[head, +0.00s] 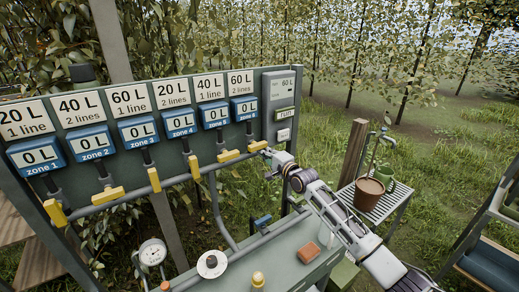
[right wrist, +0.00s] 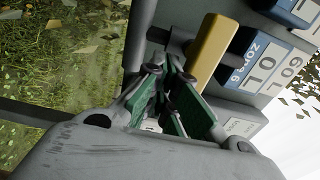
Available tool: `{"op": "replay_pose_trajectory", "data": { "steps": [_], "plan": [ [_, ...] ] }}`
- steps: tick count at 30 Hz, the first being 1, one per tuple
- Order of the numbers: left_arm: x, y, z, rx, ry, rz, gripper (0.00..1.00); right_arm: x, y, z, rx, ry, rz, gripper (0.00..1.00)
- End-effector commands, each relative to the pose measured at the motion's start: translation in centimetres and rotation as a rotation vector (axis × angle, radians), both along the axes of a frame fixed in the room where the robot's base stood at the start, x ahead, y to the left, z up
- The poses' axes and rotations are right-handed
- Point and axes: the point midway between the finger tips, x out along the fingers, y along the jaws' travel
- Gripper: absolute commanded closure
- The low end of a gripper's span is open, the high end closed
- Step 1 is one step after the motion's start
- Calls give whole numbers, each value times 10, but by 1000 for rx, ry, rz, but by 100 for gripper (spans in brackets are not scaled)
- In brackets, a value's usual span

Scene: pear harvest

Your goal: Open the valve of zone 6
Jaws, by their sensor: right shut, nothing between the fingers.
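The zone 6 meter (head: 243,108) is the rightmost blue box on the panel and reads 0 L. It also shows, rotated, in the right wrist view (right wrist: 263,65). Its yellow valve handle (head: 257,146) lies lengthwise along the grey pipe below the meter. In the right wrist view the yellow handle (right wrist: 211,45) is just beyond the fingers. My right gripper (head: 269,152) is at the handle's right end, shut and empty; its green-padded fingers (right wrist: 168,78) are beside the handle. I cannot tell whether they touch it. My left gripper is not in view.
Yellow handles of zone 5 (head: 229,155) and zone 4 (head: 194,167) are to the left on the same pipe. A grey control box (head: 282,90) stands right of the meters. A bench (head: 285,245) with a brown block is below. A potted plant (head: 369,192) stands on a slatted table.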

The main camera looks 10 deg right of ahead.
Motion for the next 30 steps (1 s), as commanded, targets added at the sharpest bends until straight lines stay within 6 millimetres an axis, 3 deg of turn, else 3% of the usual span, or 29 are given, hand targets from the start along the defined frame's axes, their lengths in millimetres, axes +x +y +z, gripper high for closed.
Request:
{"op": "replay_pose_trajectory", "data": {
  "steps": [18, 30],
  "plan": [
    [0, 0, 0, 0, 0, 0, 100, 0, 0, 0, 0, 0, 0, 100],
    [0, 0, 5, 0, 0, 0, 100, 3, -8, 12, 0, -1, -1, 100]
  ]
}}
